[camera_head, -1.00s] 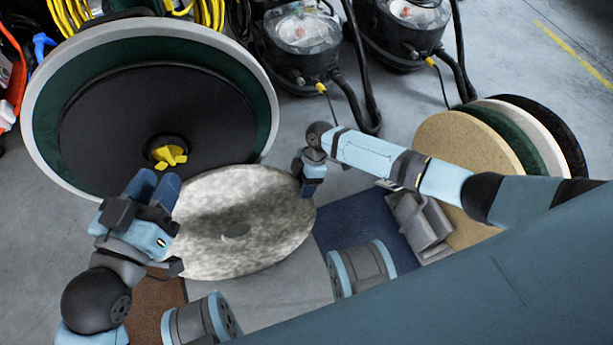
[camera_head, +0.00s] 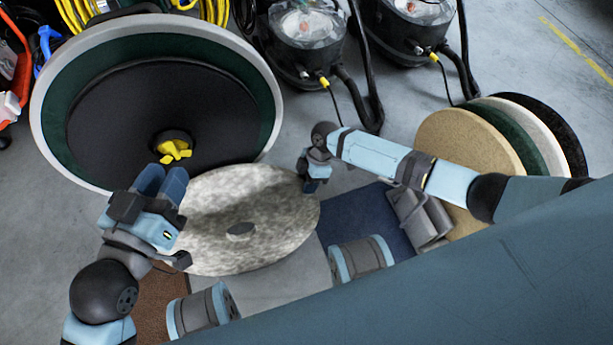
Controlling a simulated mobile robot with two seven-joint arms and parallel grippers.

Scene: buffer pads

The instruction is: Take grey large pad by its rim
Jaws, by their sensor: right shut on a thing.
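The grey large pad (camera_head: 275,225) is a mottled grey-white disc with a small dark centre hole, in the middle of the head view. It looks tilted, in front of the big upright machine disc. My right gripper (camera_head: 311,182) is at the pad's upper right rim, shut on it.
The machine disc (camera_head: 100,125) with a yellow centre knob stands close behind the pad. Two vacuums (camera_head: 308,45) are at the back. Tan, green, white and black pads (camera_head: 465,140) stand at the right. A blue mat (camera_head: 365,217) and a brown mat (camera_head: 155,300) lie on the floor.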

